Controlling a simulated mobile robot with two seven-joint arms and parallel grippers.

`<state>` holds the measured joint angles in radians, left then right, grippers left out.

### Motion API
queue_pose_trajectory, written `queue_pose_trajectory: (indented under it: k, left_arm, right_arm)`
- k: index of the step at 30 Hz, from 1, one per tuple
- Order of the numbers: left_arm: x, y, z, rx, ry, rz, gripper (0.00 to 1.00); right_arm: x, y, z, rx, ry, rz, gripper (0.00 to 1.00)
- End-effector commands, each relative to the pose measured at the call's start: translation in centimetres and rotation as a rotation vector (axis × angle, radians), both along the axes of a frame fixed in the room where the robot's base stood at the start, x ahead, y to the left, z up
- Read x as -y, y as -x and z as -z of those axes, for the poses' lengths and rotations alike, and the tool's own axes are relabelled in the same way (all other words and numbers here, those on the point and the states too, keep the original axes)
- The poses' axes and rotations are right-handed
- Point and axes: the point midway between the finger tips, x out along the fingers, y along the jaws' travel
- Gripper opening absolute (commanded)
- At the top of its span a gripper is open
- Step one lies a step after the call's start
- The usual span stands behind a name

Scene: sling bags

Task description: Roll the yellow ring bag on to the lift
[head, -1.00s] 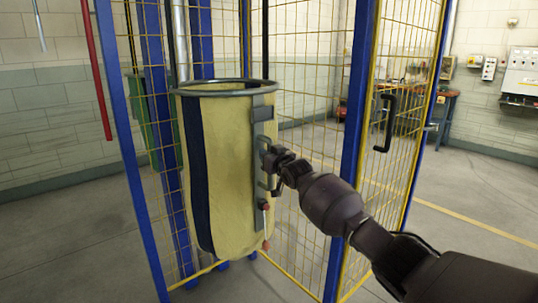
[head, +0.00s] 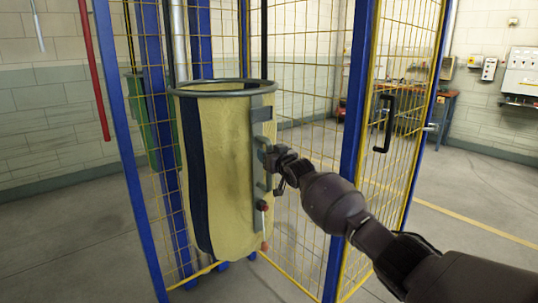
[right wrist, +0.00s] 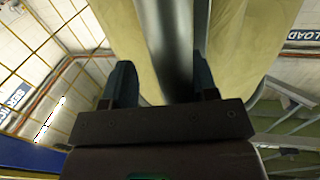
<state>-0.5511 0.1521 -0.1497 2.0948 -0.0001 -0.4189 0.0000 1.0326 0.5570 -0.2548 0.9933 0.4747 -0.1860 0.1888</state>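The yellow ring bag (head: 228,165) hangs upright from a grey ring, with a dark blue stripe down its left side. A grey bracket with handles (head: 262,115) runs down its right side. It stands at the opening of a blue-posted, yellow-mesh cage, which looks like the lift (head: 357,130). I cannot tell how far inside it is. My right gripper (head: 270,158) is at the bracket's handle. In the right wrist view its fingers (right wrist: 165,85) straddle a grey bar (right wrist: 166,45), with a gap showing at the left finger. My left gripper is out of view.
The cage's open mesh door (head: 395,140) with a black handle (head: 384,123) stands right of the bag, behind my right arm. A red pole (head: 95,70) stands at the left. Grey floor lies clear at left and right. A workbench (head: 440,110) is at the back.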

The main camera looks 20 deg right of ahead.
Motion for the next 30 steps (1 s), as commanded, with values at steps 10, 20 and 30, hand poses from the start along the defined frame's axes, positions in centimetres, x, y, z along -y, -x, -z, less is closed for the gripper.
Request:
queue_pose_trajectory:
  k: [10, 20, 30]
  left_arm:
    - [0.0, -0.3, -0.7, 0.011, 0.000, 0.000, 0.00]
    - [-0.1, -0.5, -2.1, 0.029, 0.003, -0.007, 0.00]
    - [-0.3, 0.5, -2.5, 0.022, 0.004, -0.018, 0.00]
  right_arm:
    - [0.2, 0.8, -0.2, 0.002, 0.000, 0.001, 0.48]
    - [0.8, 4.6, -0.5, 0.003, 0.000, 0.001, 0.48]
    - [1.4, 8.9, -0.3, 0.003, 0.001, 0.000, 0.48]
